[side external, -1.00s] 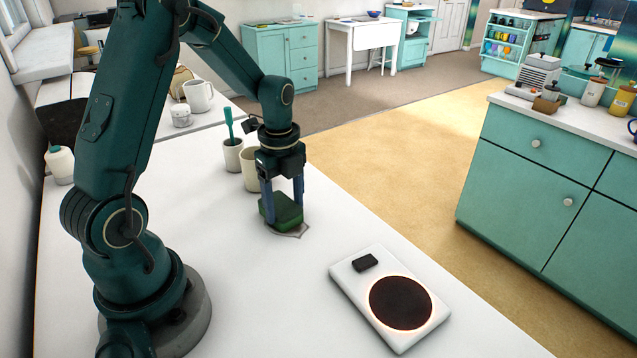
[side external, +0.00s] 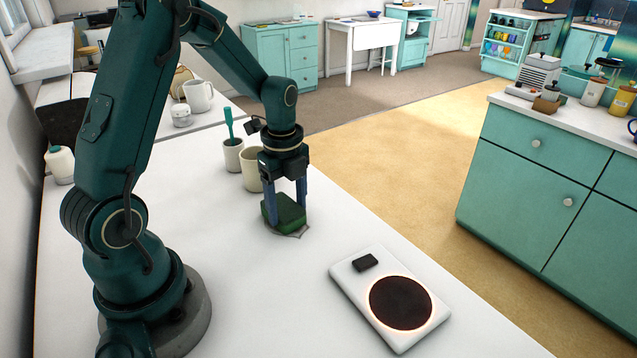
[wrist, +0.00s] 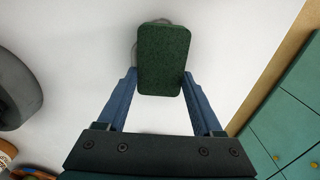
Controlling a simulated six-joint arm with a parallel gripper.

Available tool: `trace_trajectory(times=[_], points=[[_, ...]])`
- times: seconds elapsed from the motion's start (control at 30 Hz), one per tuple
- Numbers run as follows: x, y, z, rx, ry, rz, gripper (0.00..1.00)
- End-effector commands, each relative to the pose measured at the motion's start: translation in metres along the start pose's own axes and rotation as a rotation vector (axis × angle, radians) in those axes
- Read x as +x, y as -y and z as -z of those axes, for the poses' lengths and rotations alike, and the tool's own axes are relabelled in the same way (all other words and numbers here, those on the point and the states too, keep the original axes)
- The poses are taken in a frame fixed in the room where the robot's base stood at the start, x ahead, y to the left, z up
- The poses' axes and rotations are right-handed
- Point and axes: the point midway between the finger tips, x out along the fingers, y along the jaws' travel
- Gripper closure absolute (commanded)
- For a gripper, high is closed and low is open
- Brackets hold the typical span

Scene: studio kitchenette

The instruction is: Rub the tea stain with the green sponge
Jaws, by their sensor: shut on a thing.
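The green sponge (side external: 288,214) is between the blue fingers of my gripper (side external: 285,205), which is shut on it. The sponge is low at the counter top, over a greyish mark, the tea stain (side external: 297,235), whose edge shows at the sponge's front. In the wrist view the sponge (wrist: 164,60) stands between the fingertips (wrist: 160,82), and a thin part of the stain (wrist: 134,54) shows at its left edge. The rest of the stain is hidden under the sponge.
A cream mug (side external: 250,170) and a white cup with a teal-handled brush (side external: 233,155) stand just behind my gripper. A white hot plate (side external: 345,283) with a glowing rim lies to the front right. The counter between is clear.

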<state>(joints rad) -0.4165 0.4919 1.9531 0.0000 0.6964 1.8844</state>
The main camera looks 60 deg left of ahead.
Motion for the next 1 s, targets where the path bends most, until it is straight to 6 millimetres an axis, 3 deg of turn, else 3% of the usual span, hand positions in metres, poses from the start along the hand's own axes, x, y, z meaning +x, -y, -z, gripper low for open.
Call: trace_trajectory(times=[0.7,1.0], points=[[-0.001,-0.007,0.066,0.003,0.000,0.001,0.77],[0.002,-0.004,0.037,-0.005,0.000,-0.002,0.77]])
